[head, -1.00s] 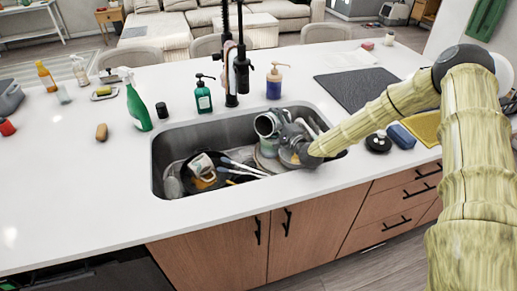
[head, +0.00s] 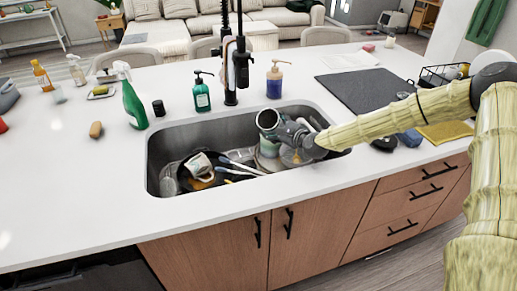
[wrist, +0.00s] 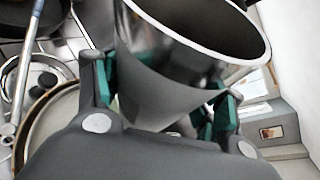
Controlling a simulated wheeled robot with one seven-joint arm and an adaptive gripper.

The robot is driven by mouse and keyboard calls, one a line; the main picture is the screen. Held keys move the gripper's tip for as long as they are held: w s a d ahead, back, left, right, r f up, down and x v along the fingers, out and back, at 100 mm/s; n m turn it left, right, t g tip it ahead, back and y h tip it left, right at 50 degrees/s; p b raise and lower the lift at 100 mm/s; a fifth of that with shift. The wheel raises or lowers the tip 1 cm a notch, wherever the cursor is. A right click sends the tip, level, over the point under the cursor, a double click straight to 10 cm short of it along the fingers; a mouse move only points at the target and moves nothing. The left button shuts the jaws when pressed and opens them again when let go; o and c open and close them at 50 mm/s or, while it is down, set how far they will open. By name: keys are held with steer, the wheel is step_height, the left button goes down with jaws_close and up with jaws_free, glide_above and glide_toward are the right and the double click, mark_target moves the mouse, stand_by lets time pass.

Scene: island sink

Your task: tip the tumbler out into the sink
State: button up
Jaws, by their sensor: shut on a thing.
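The tumbler (head: 268,119) is a grey metallic cup. My gripper (head: 290,132) is shut on its side and holds it over the right half of the sink (head: 196,137). In the head view the tumbler is tilted, its mouth towards the left. The wrist view shows the tumbler (wrist: 165,90) between the green-padded fingers of my gripper (wrist: 165,100), its rim and dark inside at the top. I cannot tell if anything is in it.
A dark pan (head: 182,176) with a white mug (head: 198,164) and several brushes lies in the sink's left part. A black faucet (head: 231,85) and two soap bottles (head: 202,95) (head: 274,82) stand behind it. A green spray bottle (head: 134,103) stands left.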

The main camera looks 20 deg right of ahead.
steer(key=shift+w+d+r+m+g+b, duration=0.1)
steer(key=shift+w+d+m+g+b, duration=0.3)
steer(key=shift+m+b, duration=0.65)
steer(key=b, duration=0.1)
steer(key=d+m+g+y+b, duration=0.1)
steer(key=b, duration=0.1)
steer(key=shift+w+r+m, duration=0.25)
steer(key=shift+w+r, duration=0.1)
steer(key=shift+w, duration=0.05)
steer(key=shift+w+d+f+m+g+y+b, duration=0.25)
steer(key=shift+m+g+y+b, duration=0.2)
steer(key=shift+m+b, duration=0.45)
steer(key=shift+s+a, duration=0.1)
